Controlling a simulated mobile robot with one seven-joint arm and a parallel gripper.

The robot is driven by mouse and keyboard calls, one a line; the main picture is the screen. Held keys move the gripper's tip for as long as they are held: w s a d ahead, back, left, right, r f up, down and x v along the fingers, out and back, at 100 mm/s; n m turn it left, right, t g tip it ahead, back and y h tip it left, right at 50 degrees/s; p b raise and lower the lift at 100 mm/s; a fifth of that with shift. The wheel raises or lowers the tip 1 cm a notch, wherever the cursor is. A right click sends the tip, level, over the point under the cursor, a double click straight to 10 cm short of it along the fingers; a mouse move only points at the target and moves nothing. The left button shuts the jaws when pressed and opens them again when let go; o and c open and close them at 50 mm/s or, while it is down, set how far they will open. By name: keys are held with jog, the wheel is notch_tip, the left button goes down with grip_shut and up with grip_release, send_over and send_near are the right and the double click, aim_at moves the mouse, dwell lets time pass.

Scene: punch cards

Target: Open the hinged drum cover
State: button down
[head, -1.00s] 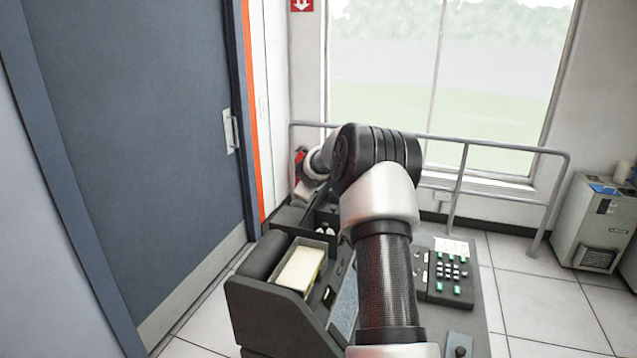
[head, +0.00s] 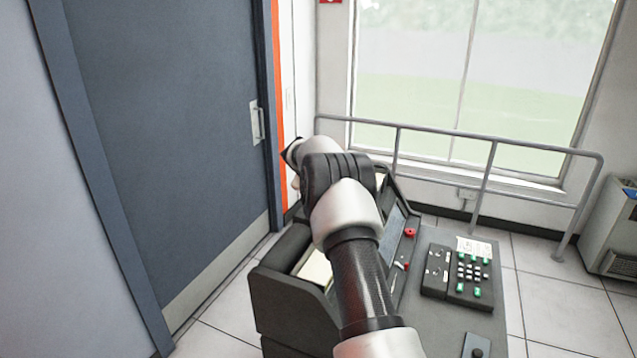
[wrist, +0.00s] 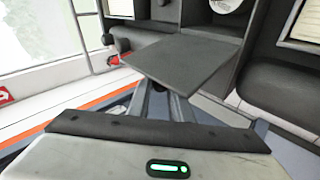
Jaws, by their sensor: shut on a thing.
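In the wrist view a flat dark grey panel (wrist: 187,58), apparently the hinged drum cover, fills the space just past my fingers. My gripper (wrist: 160,98) is shut on its near edge, and the panel overlaps the fingertips. The card machine (head: 440,325) is the dark console in the head view. There my arm hides my gripper and much of the machine's far end. A bluish-grey panel (head: 393,236) stands tilted just right of my arm; I cannot tell whether it is the same panel.
A keypad unit (head: 463,275) and a red knob (head: 409,232) are on the machine. Cards (head: 314,268) lie in a left tray, partly behind my arm. A railing (head: 480,190) runs before the window, and a door (head: 165,130) is close on the left.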

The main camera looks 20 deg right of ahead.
jog(key=shift+a+f, duration=0.3)
jog(key=shift+f, duration=0.05)
jog(key=c, duration=1.6)
grip_release()
jog(key=shift+c, duration=0.2)
jog(key=shift+r, duration=0.1)
jog(key=shift+d, duration=0.1)
jog(key=shift+r, duration=0.1)
jog(key=shift+s+r, duration=0.15)
jog(key=shift+r, duration=0.1)
jog(key=b+v, duration=0.2)
jog(key=v, duration=1.4)
jog(key=shift+s+a+r+b, duration=0.2)
jog(key=shift+s+a+b, duration=0.05)
jog(key=shift+a+b, duration=0.1)
